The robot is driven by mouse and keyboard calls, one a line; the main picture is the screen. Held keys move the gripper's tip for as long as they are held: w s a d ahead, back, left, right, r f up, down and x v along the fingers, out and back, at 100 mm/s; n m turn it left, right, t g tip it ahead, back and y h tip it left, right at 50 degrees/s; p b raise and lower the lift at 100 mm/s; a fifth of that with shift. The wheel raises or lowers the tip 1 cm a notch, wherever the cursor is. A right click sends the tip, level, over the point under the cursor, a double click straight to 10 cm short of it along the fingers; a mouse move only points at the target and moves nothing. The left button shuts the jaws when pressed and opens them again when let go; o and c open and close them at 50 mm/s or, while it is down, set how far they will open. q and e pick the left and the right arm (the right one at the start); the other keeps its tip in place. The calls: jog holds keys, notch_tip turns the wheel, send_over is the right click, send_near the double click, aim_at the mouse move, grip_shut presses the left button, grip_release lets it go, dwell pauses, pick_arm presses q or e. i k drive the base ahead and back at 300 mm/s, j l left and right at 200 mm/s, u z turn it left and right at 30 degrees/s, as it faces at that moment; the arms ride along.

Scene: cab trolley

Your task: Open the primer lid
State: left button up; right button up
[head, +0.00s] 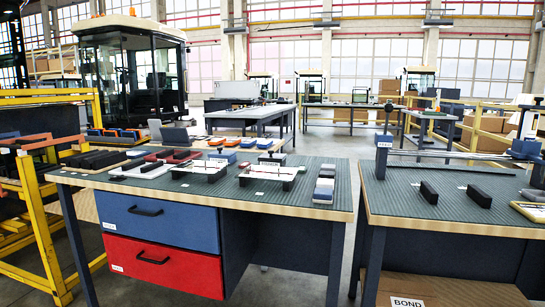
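I cannot pick out a primer container or its lid with certainty. A dark object (539,176) is cut off by the right edge, on the right workbench (385,197); I cannot tell what it is. A small blue block-like part (525,148) sits near it at the bench's back right. Neither of my grippers shows in the head view.
The left workbench (325,207) has a blue drawer (185,222) and a red drawer (190,268), both shut. Small fixtures and blocks lie on it. Two black blocks (479,196) lie on the right bench. A box labelled BOND (430,290) stands below. A gap separates the benches.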

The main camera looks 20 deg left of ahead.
aim_at(270, 156)
jog(key=i+j+u, duration=0.1)
jog(key=i, duration=0.35)
jog(key=i+j+u, duration=0.1)
jog(key=i, duration=0.35)
